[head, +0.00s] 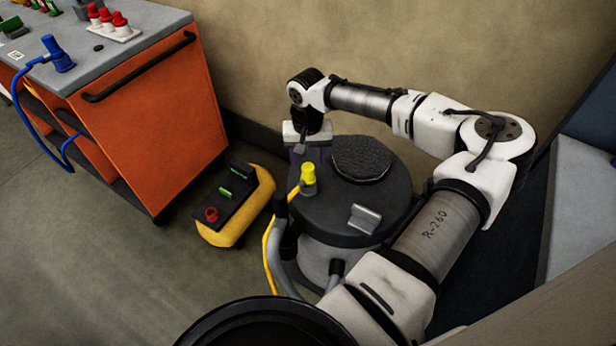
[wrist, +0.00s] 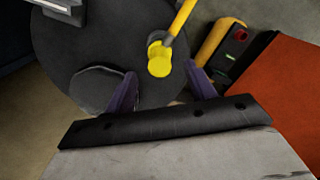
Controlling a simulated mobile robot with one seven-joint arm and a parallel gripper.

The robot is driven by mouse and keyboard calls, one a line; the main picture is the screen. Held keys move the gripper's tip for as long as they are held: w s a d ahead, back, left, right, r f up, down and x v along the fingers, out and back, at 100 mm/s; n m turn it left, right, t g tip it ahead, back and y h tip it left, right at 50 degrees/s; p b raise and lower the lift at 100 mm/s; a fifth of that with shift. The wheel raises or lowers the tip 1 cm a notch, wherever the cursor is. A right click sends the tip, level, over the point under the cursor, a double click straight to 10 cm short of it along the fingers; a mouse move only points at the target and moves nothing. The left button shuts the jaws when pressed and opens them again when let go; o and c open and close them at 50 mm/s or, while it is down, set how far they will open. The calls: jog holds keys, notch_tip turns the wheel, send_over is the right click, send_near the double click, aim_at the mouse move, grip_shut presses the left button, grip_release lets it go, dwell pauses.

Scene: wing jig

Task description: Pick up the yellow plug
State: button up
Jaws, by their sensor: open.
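The yellow plug (head: 308,176) stands on the dark round top (head: 330,215) of a drum-like unit, near its left edge. Its yellow cable hangs down the unit's left side. In the wrist view the plug (wrist: 159,60) is ahead of the fingers, with the cable rising toward the top. My gripper (wrist: 160,78) is open, and its two purple fingers lie on either side of the plug's line. Nothing is between the fingers. In the head view my gripper (head: 297,158) is at the unit's back left edge, behind the plug, its fingers partly hidden.
A dark round pad (head: 361,158) and a grey bracket (head: 364,217) also sit on the unit's top. A yellow and black box (head: 235,206) is on the floor to the left. An orange cart (head: 165,120) carries a blue plug (head: 58,54) and red-capped parts. The wall is close behind.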

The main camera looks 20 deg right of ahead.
aim_at(308, 167)
jog(key=shift+w+d+f+p, duration=0.15)
jog(key=shift+f+p, duration=0.65)
jog(key=shift+f, duration=1.75)
jog(key=c, duration=1)
jog(key=shift+r, duration=0.1)
notch_tip(308, 167, up, 23)
jog(key=shift+f, duration=0.1)
